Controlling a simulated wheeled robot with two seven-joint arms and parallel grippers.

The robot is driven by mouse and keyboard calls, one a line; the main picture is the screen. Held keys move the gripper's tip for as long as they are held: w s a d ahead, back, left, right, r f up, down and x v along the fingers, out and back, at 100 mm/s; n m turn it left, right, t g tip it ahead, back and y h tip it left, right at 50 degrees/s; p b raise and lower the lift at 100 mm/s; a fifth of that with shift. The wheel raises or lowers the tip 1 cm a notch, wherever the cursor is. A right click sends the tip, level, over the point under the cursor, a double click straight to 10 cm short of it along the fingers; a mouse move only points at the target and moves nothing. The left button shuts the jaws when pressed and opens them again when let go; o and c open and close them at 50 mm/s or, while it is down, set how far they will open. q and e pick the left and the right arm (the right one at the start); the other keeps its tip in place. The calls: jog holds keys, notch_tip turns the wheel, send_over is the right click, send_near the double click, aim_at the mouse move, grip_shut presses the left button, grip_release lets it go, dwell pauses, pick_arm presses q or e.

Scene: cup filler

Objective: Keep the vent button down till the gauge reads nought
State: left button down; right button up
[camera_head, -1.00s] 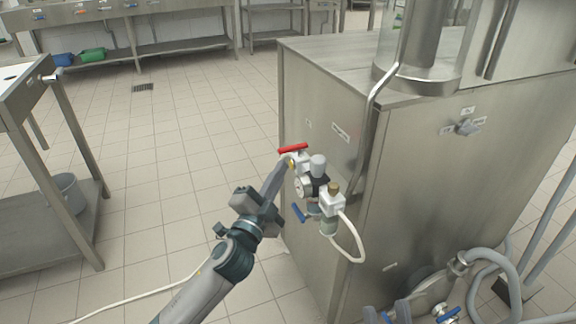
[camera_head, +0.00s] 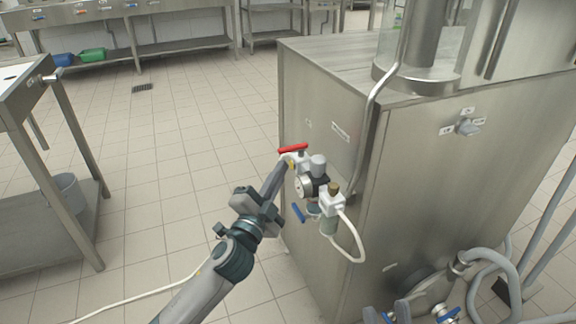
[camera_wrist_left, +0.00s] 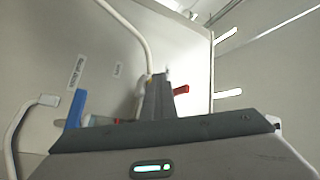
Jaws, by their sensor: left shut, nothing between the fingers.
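My left gripper (camera_head: 286,165) is shut and empty. Its fingertips are at the upper left of the air unit on the side of the steel cabinet, beside a small yellow part (camera_head: 291,163) that may be the vent button. I cannot tell whether they press it. The round white gauge (camera_head: 303,187) faces left, just below the fingertips; its needle is too small to read. In the left wrist view the shut fingers (camera_wrist_left: 158,85) point at the cabinet and hide most of the unit.
A red handle (camera_head: 293,149) sits just above the fingertips, also seen in the left wrist view (camera_wrist_left: 181,90). A blue lever (camera_head: 298,212) hangs below the gauge. A white hose (camera_head: 357,245) loops from the unit. Open tiled floor lies left of the cabinet (camera_head: 440,180).

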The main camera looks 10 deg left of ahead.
pick_arm(q)
jog(key=shift+s+a, duration=0.1)
dwell(0.4)
jog(key=shift+s+a, duration=0.4)
jog(key=shift+a, duration=0.2)
jog(key=s+a, duration=0.1)
jog(key=s+a+p, duration=0.1)
jog(key=a, duration=0.2)
jog(key=shift+s+a, duration=0.1)
jog(key=shift+s, duration=0.3)
dwell(0.4)
